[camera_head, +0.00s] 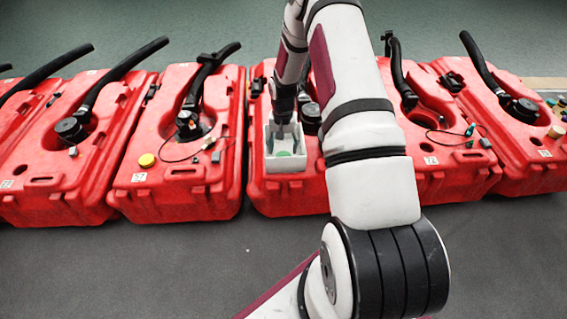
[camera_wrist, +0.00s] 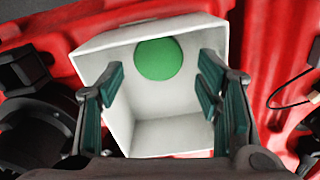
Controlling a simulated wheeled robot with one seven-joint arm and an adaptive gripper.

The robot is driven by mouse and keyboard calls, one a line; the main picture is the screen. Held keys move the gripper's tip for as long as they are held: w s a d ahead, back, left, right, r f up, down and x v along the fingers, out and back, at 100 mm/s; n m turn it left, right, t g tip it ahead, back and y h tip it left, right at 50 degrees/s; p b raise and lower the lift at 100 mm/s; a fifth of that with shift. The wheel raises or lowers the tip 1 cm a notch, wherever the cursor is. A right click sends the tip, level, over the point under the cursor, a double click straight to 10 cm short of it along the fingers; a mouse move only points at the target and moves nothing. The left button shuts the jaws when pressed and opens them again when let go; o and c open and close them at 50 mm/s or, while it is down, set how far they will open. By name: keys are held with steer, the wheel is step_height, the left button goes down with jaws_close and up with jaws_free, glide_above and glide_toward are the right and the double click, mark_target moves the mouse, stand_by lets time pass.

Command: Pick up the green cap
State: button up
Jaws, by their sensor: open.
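The green cap (camera_wrist: 158,58) is round and lies inside a white open box (camera_wrist: 124,131), near the box's far wall. In the head view the cap (camera_head: 283,154) shows only in part inside the white box (camera_head: 286,165), which sits on a red tank. My gripper (camera_wrist: 160,85) is open, with its green-padded fingers apart on the left and right of the box's inside and nothing between them. The cap lies beyond the fingertips in the wrist view. In the head view my gripper (camera_head: 283,125) points down into the box from above.
Several red tanks (camera_head: 180,185) with black hoses (camera_head: 124,72) stand in a row. A thin cable with a green tip (camera_head: 469,131) lies on a tank to the right. The grey floor in front is clear.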

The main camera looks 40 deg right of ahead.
steer(key=shift+d+f+b, duration=0.15)
steer(key=shift+f+b, duration=1.4)
steer(key=shift+f, duration=1.6)
steer(key=shift+c, duration=0.6)
steer(key=c, duration=0.6)
